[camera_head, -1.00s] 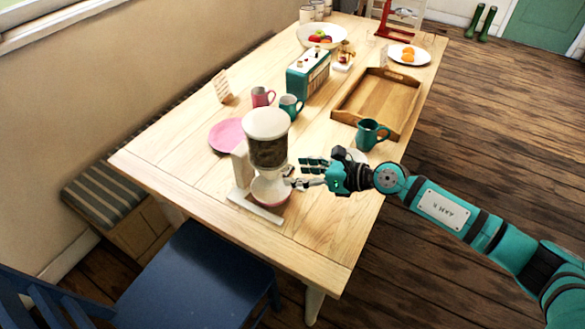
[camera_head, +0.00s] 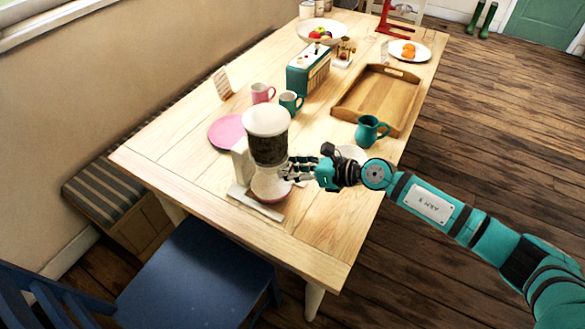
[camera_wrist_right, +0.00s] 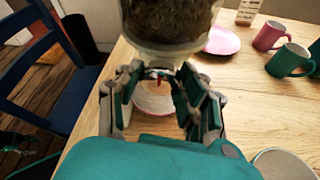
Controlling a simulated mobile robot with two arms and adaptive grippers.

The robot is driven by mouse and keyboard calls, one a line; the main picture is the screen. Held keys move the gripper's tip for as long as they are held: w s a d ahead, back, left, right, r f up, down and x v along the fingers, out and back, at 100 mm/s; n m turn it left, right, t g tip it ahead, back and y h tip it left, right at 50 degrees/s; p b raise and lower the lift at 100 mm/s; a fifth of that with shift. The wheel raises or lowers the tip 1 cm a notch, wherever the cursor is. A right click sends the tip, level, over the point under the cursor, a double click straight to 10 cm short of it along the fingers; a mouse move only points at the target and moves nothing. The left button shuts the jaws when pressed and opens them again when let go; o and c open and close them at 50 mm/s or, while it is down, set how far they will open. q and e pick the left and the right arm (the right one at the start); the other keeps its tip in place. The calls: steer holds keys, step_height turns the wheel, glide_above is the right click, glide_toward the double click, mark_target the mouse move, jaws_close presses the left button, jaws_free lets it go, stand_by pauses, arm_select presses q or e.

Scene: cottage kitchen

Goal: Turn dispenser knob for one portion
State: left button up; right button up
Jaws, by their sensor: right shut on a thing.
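The dispenser (camera_head: 267,148) stands on the near part of the table, with a white lid, a clear hopper of dark pieces and a pale stand. In the right wrist view its hopper (camera_wrist_right: 170,18) fills the top. A bowl (camera_head: 268,190), white inside and pink outside, sits under the outlet. My right gripper (camera_head: 288,172) is at the dispenser's right side, just below the hopper. In the right wrist view its fingers are on either side of the small knob (camera_wrist_right: 159,73) and shut on it; the fingers partly hide it. A red bit shows there. My left gripper is out of view.
A pink plate (camera_head: 227,132), a pink mug (camera_head: 262,93) and a teal mug (camera_head: 291,103) stand behind the dispenser. A teal jug (camera_head: 371,131) and wooden tray (camera_head: 347,112) are to the right. A blue chair (camera_head: 195,280) is at the near edge.

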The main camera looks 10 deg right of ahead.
steer(key=shift+w+f+m+g+y+b, duration=0.1)
steer(key=shift+f+m+g+y+b, duration=0.25)
steer(key=shift+b, duration=0.35)
steer(key=shift+r+m+b, duration=0.25)
steer(key=shift+m+b, duration=0.15)
steer(key=shift+m, duration=0.15)
steer(key=o, duration=1.2)
steer(key=shift+d+r, duration=0.1)
steer(key=v, duration=1.2)
steer(key=shift+w, duration=0.1)
